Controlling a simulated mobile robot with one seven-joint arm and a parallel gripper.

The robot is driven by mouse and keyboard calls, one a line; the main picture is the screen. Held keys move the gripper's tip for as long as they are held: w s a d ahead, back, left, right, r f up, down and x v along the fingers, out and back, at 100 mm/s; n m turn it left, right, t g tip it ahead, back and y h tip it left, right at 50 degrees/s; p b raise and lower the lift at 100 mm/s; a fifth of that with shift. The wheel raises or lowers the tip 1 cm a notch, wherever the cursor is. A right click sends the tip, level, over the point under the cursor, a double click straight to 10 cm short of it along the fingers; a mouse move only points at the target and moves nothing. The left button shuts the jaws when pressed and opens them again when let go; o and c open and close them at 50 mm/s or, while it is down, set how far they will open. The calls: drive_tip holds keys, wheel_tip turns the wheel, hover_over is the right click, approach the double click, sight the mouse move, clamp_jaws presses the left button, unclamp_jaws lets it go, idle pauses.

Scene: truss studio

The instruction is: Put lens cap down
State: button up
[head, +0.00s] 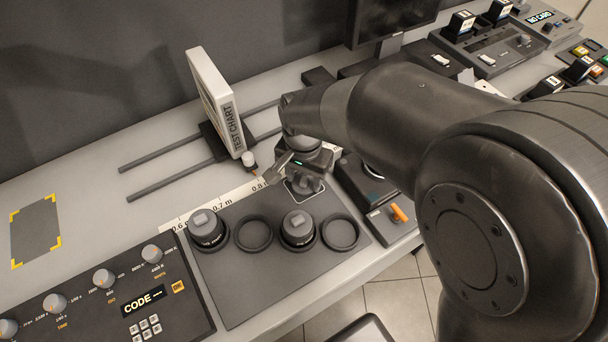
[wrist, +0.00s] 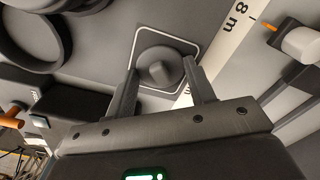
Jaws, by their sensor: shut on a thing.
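My gripper (wrist: 163,82) is shut on the lens cap (wrist: 158,70), a dark round cap with a raised knob, which sits between the two fingers in the wrist view. The cap is over a white-outlined square (wrist: 190,45) on the grey mat. I cannot tell whether it touches the mat. In the head view my gripper (head: 296,168) is low over the mat's far right corner, and the cap (head: 308,184) shows partly under it, by the white outline (head: 293,192).
The mat (head: 240,290) also bears two knobbed round pieces (head: 208,229) (head: 298,231) and two dark rings (head: 254,234) (head: 340,233). A scale strip (head: 217,205) and a test chart (head: 213,95) on rails stand behind. A box with an orange switch (head: 398,213) is right. A control panel (head: 105,290) lies left.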

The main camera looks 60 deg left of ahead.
sight(305, 180)
drive_tip(key=o, duration=1)
drive_tip(key=shift+f, duration=0.15)
wheel_tip(305, 180, up, 12)
drive_tip(key=shift+r, duration=0.2)
